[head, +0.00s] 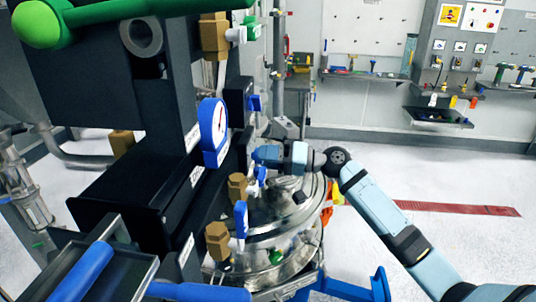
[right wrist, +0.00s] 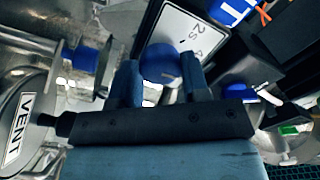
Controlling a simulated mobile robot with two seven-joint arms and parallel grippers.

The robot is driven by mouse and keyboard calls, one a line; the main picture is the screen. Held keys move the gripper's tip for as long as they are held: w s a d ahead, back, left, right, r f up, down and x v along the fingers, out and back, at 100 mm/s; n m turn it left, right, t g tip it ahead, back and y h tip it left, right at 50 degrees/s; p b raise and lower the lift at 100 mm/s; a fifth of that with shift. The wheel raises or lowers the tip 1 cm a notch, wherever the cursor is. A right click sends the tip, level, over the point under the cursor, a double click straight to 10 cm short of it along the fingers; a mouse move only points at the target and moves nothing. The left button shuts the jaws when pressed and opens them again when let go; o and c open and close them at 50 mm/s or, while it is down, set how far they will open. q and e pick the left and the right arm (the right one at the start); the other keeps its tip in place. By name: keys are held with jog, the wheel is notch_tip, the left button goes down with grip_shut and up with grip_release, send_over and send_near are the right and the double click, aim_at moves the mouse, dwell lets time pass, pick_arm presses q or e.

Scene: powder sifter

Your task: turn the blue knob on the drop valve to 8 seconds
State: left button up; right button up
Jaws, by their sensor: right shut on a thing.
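The blue knob (right wrist: 160,62) shows in the right wrist view in front of a white dial plate (right wrist: 183,35) printed with "2S" and a partly visible "4". No 8-second mark can be read. My right gripper (right wrist: 160,74) has one finger on each side of the knob and is shut on it. In the head view my right gripper (head: 258,154) reaches in from the right to the side of the black machine. There the knob and its dial are hidden or too small to tell. My left gripper is not in view.
A blue-rimmed gauge (head: 214,131) and brass fittings (head: 217,240) stick out from the black machine close by. A blue lever (head: 241,219) hangs below my gripper. A round steel vessel (head: 285,215) stands beneath. A "VENT" label (right wrist: 19,129) shows at the left.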

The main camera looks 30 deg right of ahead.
jog(key=m+p, duration=0.7)
jog(key=m, duration=0.5)
jog(key=shift+r, duration=0.15)
dwell(0.4)
jog(key=o, duration=0.9)
